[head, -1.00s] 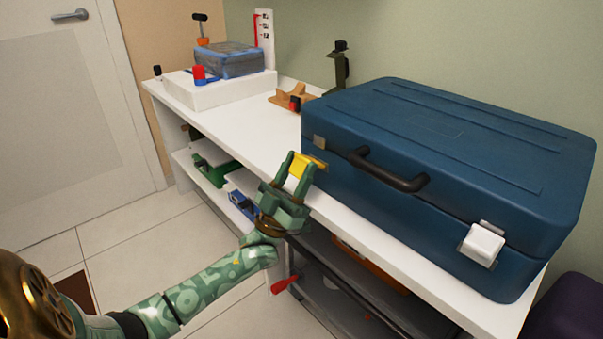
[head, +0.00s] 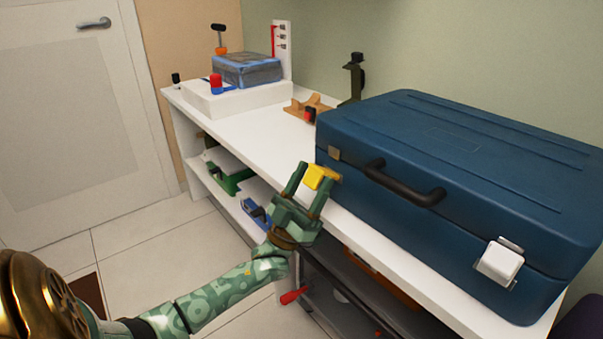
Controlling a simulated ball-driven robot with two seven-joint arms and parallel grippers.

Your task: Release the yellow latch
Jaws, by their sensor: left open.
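The yellow latch (head: 320,177) is at the left end of the front of a blue case (head: 450,165). It stands out from the case front, below a small metal plate (head: 335,153). My left gripper (head: 316,178) is open, with one finger on each side of the latch. Whether the fingers touch it I cannot tell, and part of the latch is hidden by the gripper. A white latch (head: 500,262) is at the right end of the case front. My right gripper is out of view.
The case stands on a white bench (head: 262,132), with a black handle (head: 404,184) jutting out in front. Lower shelves hold green and blue tools. A white box (head: 238,98) is at the far end.

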